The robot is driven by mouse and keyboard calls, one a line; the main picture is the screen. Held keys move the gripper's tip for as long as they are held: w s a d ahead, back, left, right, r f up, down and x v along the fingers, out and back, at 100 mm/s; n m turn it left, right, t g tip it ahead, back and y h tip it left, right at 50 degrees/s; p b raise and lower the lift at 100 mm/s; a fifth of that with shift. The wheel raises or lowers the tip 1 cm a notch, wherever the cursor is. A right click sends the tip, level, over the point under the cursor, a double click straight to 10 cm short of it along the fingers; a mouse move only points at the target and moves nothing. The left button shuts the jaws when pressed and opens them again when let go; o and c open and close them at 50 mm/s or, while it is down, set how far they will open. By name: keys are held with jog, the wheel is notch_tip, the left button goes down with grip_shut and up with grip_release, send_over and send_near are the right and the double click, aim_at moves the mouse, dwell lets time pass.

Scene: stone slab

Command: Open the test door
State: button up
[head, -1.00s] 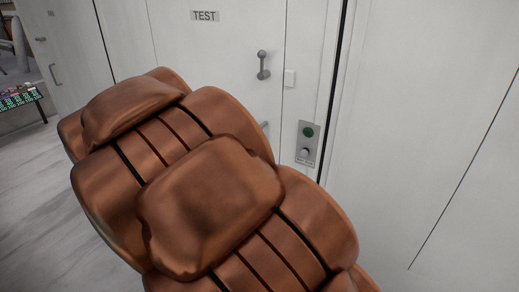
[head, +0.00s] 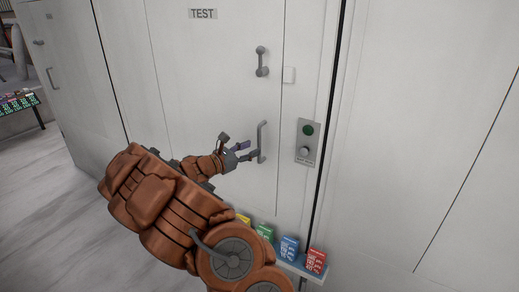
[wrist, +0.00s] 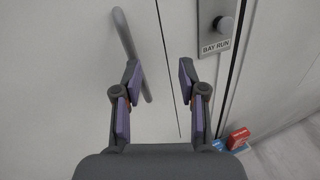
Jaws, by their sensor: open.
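The test door (head: 205,80) is a pale panel with a TEST label (head: 202,14) near its top. It looks closed. A grey pull handle (head: 263,138) stands upright low on its right side; it also shows in the wrist view (wrist: 125,38). A second grey handle or latch (head: 262,62) sits higher up. My gripper (head: 246,150) is open just left of the pull handle in the head view. In the wrist view my gripper (wrist: 158,80) has its left finger overlapping the handle's lower part, and nothing lies between the fingers. I cannot tell whether they touch.
Right of the door is a BAY RUN plate (head: 306,142) with a green button and a knob. Below it, a ledge (head: 313,274) holds several small coloured boxes, including a red box (head: 315,261). A table (head: 20,106) stands far left. The floor (head: 50,210) at left is clear.

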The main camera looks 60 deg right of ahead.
aim_at(259, 159)
jog(key=shift+w+d+f+n+t+h+p, duration=0.15)
jog(key=shift+w+d+f+n+t+p, duration=0.35)
jog(key=shift+d, duration=1.05)
jog(key=shift+w+d+f+n+t+h+p, duration=0.15)
jog(key=shift+d+f+n, duration=0.5)
jog(key=shift+d, duration=0.95)
jog(key=shift+w+d+f+n+t+h+p, duration=0.15)
jog(key=shift+w+d+f+n+t, duration=0.15)
jog(key=shift+d+f, duration=0.9)
jog(key=shift+d+r, duration=0.35)
jog(key=shift+r, duration=0.1)
grip_shut()
